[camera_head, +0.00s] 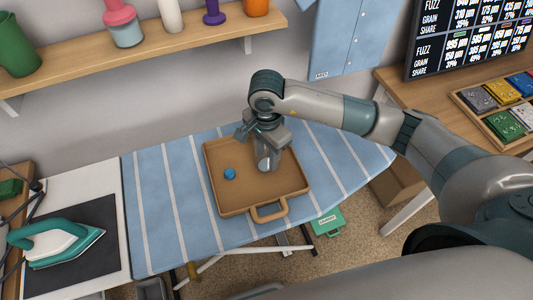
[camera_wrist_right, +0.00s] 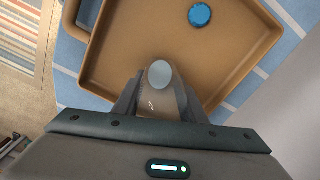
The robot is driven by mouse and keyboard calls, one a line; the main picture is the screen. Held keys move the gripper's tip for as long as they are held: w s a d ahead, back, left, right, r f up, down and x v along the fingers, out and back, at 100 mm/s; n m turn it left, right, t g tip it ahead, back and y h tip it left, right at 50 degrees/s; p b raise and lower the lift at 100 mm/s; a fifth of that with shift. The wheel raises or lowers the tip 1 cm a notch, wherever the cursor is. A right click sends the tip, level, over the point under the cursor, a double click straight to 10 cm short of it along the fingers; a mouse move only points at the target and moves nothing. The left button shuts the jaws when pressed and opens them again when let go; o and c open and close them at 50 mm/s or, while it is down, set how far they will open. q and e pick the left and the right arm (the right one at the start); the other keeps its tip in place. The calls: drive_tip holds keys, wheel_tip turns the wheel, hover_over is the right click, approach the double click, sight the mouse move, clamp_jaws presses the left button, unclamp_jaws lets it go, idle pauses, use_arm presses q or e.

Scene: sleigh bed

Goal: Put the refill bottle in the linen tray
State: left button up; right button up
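The linen tray (camera_head: 226,196) is a brown tray with raised walls and a handle, lying on the striped ironing board. The refill bottle (camera_head: 264,162) looks grey and partly see-through, with a pale round end. My right gripper (camera_head: 266,148) points down over the tray, its fingers on both sides of the bottle. In the right wrist view the bottle (camera_wrist_right: 160,77) sits between the fingers with its pale end showing. Whether its lower end touches the tray floor I cannot tell. My left gripper is out of view.
A small round blue thing (camera_head: 229,174) lies in the tray, left of the bottle. An iron (camera_head: 62,242) rests on a dark mat at the left. A shelf (camera_head: 130,57) with several containers runs behind. A crate of coloured packets (camera_head: 503,108) stands at the right.

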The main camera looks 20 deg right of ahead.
drive_tip(key=o, duration=0.4)
drive_tip(key=shift+c, duration=0.2)
drive_tip(key=shift+r, duration=0.15)
drive_tip(key=shift+w+r, duration=0.1)
drive_tip(key=shift+r, duration=0.35)
wheel_tip(320, 180, up, 11)
drive_tip(key=b, duration=0.4)
drive_tip(key=shift+f, duration=0.2)
drive_tip(key=shift+r, duration=0.3)
